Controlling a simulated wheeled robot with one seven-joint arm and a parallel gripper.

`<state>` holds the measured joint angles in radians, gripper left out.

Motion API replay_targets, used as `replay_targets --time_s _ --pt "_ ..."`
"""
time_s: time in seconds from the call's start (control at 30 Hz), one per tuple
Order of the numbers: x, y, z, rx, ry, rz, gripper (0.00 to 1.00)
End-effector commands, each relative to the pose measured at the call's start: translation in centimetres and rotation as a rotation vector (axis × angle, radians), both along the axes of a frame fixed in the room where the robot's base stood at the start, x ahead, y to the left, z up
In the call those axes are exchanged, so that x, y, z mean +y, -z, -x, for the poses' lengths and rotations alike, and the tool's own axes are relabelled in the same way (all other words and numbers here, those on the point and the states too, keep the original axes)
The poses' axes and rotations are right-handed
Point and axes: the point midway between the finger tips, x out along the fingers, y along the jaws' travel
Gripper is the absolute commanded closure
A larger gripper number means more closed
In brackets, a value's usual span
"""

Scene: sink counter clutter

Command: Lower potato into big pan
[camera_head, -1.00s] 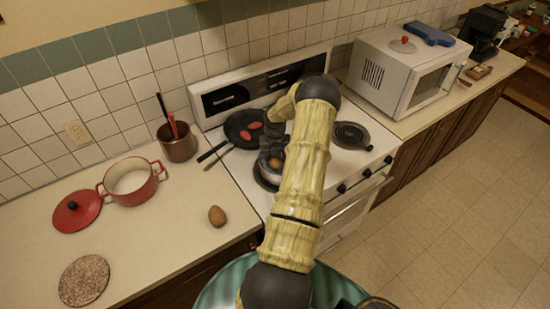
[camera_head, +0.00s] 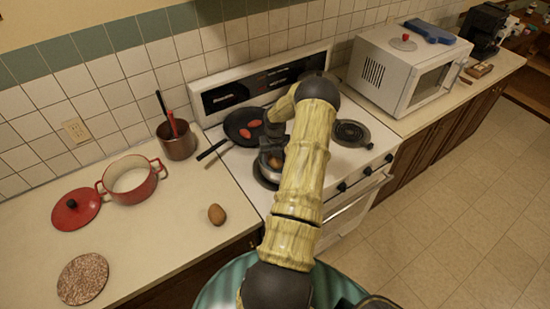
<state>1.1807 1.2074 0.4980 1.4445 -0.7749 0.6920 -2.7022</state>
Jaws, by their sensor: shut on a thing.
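My gripper (camera_head: 272,148) is over the stove's left side, partly hidden by my arm. It is shut on a brown potato (camera_head: 277,162), of which only a small part shows. The potato is low over or inside a grey metal pan (camera_head: 264,174) on the front left burner; I cannot tell whether it touches the pan. A black frying pan (camera_head: 236,131) with two reddish pieces (camera_head: 250,129) sits behind, its handle pointing left. Which one is the big pan is unclear. Another brown potato (camera_head: 217,214) lies on the counter.
A red pot (camera_head: 132,182), its red lid (camera_head: 76,209), a round speckled board (camera_head: 83,279) and a brown utensil holder (camera_head: 178,143) stand on the left counter. A white microwave (camera_head: 400,75) is right of the stove.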

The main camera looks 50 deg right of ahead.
Motion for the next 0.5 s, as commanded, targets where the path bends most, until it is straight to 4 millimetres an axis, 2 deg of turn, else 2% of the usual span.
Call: replay_targets --time_s 0.5 --pt "-0.01 0.66 -0.01 0.0 0.0 0.0 0.8"
